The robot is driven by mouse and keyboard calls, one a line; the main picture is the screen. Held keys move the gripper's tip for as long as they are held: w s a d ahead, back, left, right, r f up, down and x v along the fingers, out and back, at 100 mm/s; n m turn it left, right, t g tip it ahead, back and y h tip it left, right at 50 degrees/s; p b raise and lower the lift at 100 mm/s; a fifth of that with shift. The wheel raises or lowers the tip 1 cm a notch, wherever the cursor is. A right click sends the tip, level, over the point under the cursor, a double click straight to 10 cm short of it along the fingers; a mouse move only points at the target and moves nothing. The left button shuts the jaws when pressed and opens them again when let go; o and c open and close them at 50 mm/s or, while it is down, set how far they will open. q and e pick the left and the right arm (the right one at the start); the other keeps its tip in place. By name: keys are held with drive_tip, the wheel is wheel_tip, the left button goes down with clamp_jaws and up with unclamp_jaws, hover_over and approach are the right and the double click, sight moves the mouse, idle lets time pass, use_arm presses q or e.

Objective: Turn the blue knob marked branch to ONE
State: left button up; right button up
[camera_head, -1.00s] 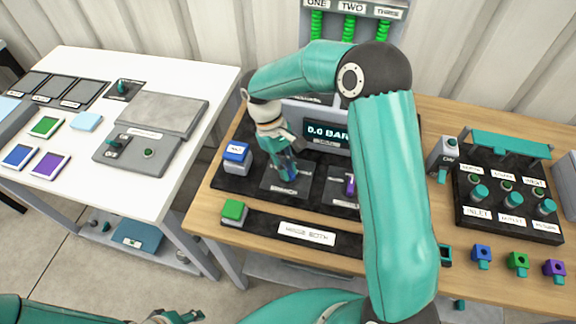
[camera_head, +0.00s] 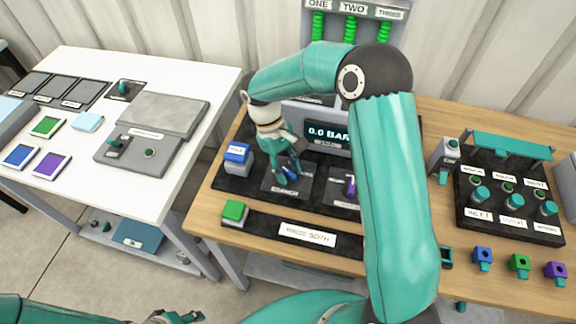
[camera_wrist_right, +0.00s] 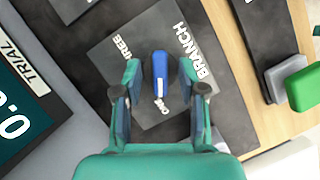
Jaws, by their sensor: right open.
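The blue knob (camera_wrist_right: 160,72) stands on a dark square plate marked BRANCH (camera_wrist_right: 150,118) in the right wrist view. It is an upright bar with a white line at its lower end, towards a small label that seems to read ONE. A THREE label lies to its upper left. My right gripper (camera_wrist_right: 160,68) is open, one finger on each side of the knob, with gaps visible. In the head view my right gripper (camera_head: 289,166) is over the blue knob (camera_head: 291,178) and partly hides it. My left gripper (camera_head: 178,317) is at the bottom edge, its jaws unclear.
A display reading 0.0 BAR (camera_head: 326,132) stands behind the plate. A purple knob (camera_head: 350,186) is to its right, partly behind my arm. A blue button (camera_head: 237,152) and a green button (camera_head: 234,211) are to the left. A valve block (camera_head: 510,226) stands at right.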

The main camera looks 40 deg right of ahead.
drive_tip(key=shift+r, duration=0.1)
drive_tip(key=v, duration=1.1)
drive_tip(key=shift+w+r, duration=0.25)
drive_tip(key=shift+r, duration=0.05)
drive_tip(key=shift+a, duration=0.1)
